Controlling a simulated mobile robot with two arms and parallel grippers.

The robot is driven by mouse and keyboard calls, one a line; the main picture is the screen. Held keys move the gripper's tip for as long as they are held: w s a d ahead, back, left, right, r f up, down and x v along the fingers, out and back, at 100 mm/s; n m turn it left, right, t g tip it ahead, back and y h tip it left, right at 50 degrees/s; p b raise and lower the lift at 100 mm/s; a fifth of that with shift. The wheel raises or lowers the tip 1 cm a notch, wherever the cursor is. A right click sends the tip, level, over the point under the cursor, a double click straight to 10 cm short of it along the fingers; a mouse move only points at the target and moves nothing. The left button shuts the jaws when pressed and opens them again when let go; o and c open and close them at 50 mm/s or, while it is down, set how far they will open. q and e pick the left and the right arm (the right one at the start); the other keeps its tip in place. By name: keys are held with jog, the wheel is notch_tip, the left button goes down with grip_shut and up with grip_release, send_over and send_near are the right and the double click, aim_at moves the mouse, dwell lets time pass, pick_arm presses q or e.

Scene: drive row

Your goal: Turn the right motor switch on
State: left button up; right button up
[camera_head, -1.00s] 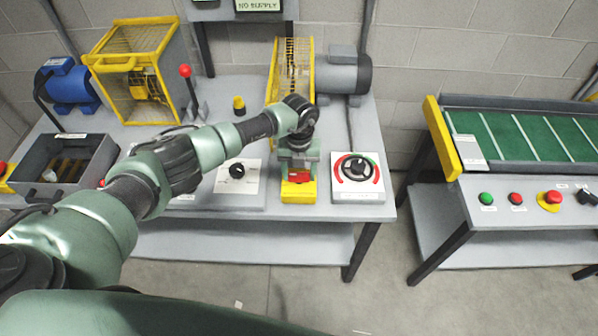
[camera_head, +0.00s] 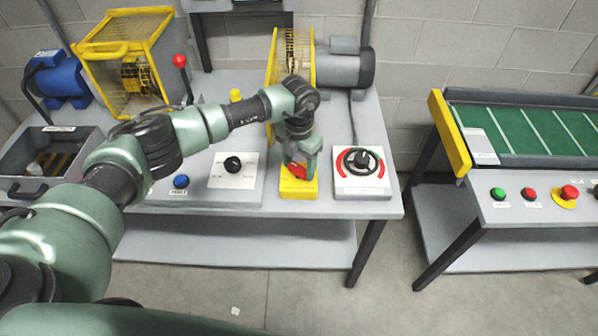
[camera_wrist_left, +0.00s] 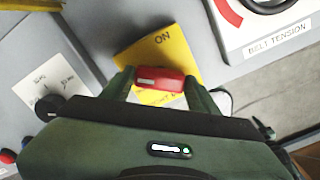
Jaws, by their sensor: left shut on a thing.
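The motor switch is a yellow box (camera_head: 299,190) with a red handle (camera_head: 297,173), at the front right of the left bench. In the left wrist view, the red handle (camera_wrist_left: 160,79) lies between the fingers of my left gripper (camera_wrist_left: 158,82), and the yellow face (camera_wrist_left: 165,48) reads "ON" at the top. My left gripper (camera_head: 298,163) reaches down onto the switch and is shut on the red handle. The gripper hides part of the switch face. In the head view, the handle looks tilted. My right gripper is not in view.
A belt tension dial (camera_head: 361,162) stands just right of the switch. A black knob on a white plate (camera_head: 233,167) and a blue button (camera_head: 181,181) are to its left. A yellow mesh guard (camera_head: 291,65) and grey motor (camera_head: 343,68) stand behind. A conveyor (camera_head: 520,130) is at right.

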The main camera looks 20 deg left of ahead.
aim_at(299, 168)
pick_arm(q)
jog(key=m+b, duration=0.6)
jog(key=shift+f, duration=0.2)
jog(key=shift+r+m+b, duration=0.15)
jog(key=shift+m+b, duration=0.8)
jog(key=shift+m, duration=0.2)
jog(key=shift+r+m+b, duration=0.1)
jog(key=shift+m+b, duration=0.85)
jog(key=shift+m, duration=0.2)
jog(key=o, duration=1.4)
jog(key=shift+c, duration=0.2)
notch_tip(299, 168, up, 8)
jog(key=shift+f+b, duration=0.1)
jog(key=shift+b, duration=0.6)
